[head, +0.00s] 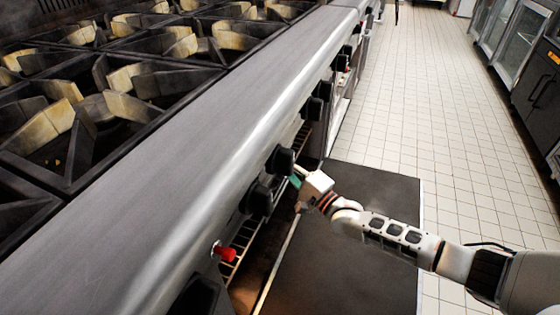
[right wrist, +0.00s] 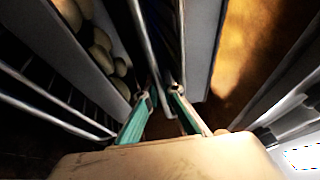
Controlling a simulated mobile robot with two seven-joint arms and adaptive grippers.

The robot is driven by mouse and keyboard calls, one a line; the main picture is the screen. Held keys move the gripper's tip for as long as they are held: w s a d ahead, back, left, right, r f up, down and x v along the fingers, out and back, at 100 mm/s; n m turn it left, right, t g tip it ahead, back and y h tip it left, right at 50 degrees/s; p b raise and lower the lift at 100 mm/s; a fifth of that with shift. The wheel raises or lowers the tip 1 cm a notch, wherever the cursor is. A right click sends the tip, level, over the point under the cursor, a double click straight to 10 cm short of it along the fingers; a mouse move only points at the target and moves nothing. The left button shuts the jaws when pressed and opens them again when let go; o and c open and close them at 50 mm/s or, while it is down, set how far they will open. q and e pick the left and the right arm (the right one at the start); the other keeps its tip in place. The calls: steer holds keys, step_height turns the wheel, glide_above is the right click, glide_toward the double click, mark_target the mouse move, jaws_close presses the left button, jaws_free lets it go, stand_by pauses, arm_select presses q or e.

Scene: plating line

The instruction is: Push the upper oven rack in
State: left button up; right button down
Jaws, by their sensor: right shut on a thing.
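The oven rack shows as thin metal bars (head: 243,243) in the opening below the stove's front in the head view. Most of it is hidden under the front panel and knobs. My right gripper (head: 294,181) reaches in from the right, just beside the black knobs at the opening. In the right wrist view, the teal fingers of my right gripper (right wrist: 161,95) close in around a thin metal rod (right wrist: 143,40), which looks like part of the rack. The exact contact is hard to see. My left gripper is not in view.
The stove top with black grates (head: 130,75) fills the left. A dark flat panel (head: 350,255) lies below my right arm. The tiled aisle (head: 430,110) is clear.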

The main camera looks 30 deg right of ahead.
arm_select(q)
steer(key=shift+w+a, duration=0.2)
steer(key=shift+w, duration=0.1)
arm_select(e)
steer(key=shift+w+a, duration=0.2)
steer(key=shift+a, duration=0.05)
steer(key=c, duration=2.6)
jaws_free()
steer(key=shift+o, duration=0.8)
steer(key=shift+w+a, duration=0.2)
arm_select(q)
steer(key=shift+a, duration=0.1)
arm_select(e)
steer(key=shift+d, duration=0.1)
steer(key=v, duration=1.2)
